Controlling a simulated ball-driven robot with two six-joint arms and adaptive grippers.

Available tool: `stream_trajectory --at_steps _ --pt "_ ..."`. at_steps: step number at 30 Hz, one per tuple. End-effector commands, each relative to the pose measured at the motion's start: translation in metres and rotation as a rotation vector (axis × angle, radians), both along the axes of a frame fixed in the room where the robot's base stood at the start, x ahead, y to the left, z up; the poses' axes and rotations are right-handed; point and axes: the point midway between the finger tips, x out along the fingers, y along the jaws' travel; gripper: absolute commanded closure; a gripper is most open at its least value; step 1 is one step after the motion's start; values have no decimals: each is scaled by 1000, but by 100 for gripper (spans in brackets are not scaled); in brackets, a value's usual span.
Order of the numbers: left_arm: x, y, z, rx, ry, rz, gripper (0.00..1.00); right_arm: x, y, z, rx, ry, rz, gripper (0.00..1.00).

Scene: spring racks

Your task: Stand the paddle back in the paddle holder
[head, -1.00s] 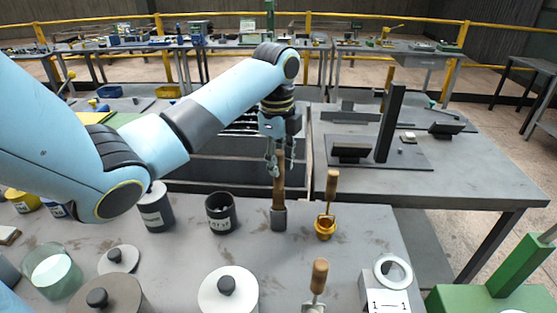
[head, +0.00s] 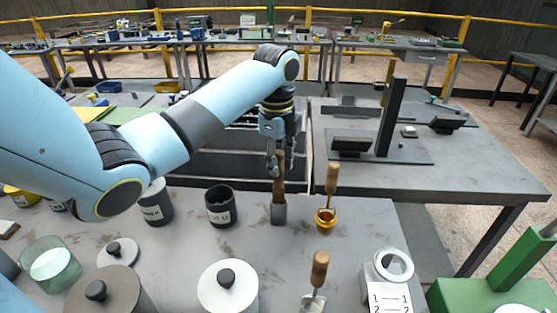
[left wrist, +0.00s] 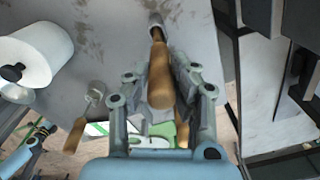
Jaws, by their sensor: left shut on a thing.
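The wooden-handled tool with a flat grey end (head: 279,213), which I take to be the paddle, stands nearly upright on or just over the bench. My left gripper (head: 273,172) is shut on its handle (left wrist: 159,75), which runs between the fingers in the left wrist view. I cannot tell for sure which thing is the paddle holder; a pale block with a ring on top and numbered lines (head: 387,296) stands at the front right. A light-blue and grey part, probably my right gripper (left wrist: 38,135), shows small at the lower left of the left wrist view.
A brass cup with a wooden-handled tool (head: 325,220) stands close right of the paddle. A dark labelled pot (head: 221,206) is to its left. A metal scoop (head: 314,301) and a white lidded canister (head: 228,290) are nearer. Bare bench lies between them.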

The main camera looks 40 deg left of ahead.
Motion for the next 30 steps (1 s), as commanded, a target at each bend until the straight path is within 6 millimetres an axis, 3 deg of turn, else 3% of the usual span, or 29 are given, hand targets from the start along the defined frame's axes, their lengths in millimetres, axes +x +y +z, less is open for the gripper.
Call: stream_trajectory --at_steps 5,6,11,17,22,30 --pt "0 0 -4 0 0 0 100 0 1 -2 2 0 -1 26" --pt "0 0 -4 0 0 0 72 0 2 -2 2 0 -1 26" --pt "0 0 -3 0 0 0 51 0 2 -2 2 0 -1 26" --pt "0 0 -3 0 0 0 50 0 2 -2 2 0 -1 26" --pt "0 0 -3 0 0 0 28 0 2 -2 2 0 -1 26" --pt "0 0 -3 0 0 0 27 0 1 -1 2 0 -1 26"
